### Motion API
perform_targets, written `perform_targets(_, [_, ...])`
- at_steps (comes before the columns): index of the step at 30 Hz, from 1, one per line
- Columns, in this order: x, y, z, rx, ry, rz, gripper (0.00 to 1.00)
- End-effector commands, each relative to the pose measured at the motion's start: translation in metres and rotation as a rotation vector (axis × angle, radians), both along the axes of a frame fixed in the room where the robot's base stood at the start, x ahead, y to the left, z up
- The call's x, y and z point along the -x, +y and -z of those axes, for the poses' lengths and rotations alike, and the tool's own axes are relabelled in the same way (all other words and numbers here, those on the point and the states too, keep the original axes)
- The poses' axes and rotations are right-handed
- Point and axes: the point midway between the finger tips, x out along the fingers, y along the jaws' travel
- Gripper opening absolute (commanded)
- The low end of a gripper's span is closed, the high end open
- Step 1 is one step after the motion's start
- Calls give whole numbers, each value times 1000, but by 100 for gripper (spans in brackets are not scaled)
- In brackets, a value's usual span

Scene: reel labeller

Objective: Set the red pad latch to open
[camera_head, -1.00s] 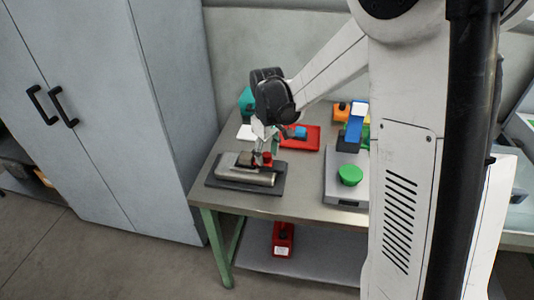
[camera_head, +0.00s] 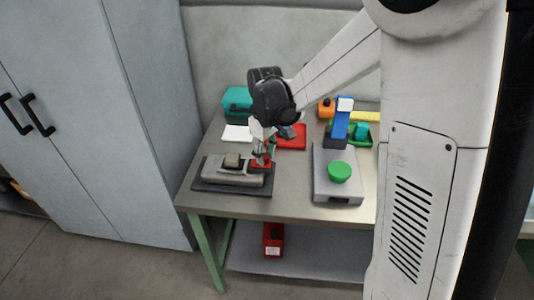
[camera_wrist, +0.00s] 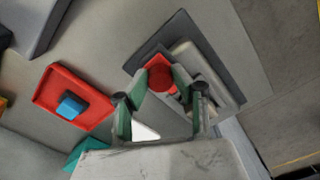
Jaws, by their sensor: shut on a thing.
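The red pad latch (camera_head: 261,163) sits at the right end of the low grey labeller (camera_head: 232,174), which rests on a dark base plate. My gripper (camera_head: 263,151) points down onto the latch from above. In the wrist view, the latch shows a round red top (camera_wrist: 160,78) on a red body, between the green-sided fingers of my gripper (camera_wrist: 161,92). The fingers are shut on it and hide part of its sides. A beige block (camera_head: 232,160) stands on the labeller, left of the latch.
A red tray (camera_head: 291,143) with a blue block lies behind. A grey device with a green dome (camera_head: 339,172) stands to the right. A teal box (camera_head: 237,101) and white sheet (camera_head: 237,133) are at the back left. Bare table lies between labeller and grey device.

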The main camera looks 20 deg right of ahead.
Motion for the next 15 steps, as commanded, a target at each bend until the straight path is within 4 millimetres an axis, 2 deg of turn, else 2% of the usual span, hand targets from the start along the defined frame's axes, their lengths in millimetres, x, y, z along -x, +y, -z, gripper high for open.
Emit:
perform_targets(5, [1,-4,0,7,4,5,0])
perform_targets(6, [2,-4,0,7,4,6,29])
perform_targets(9, [1,-4,0,6,3,5,42])
perform_targets(15, [1,-3,0,5,3,5,42])
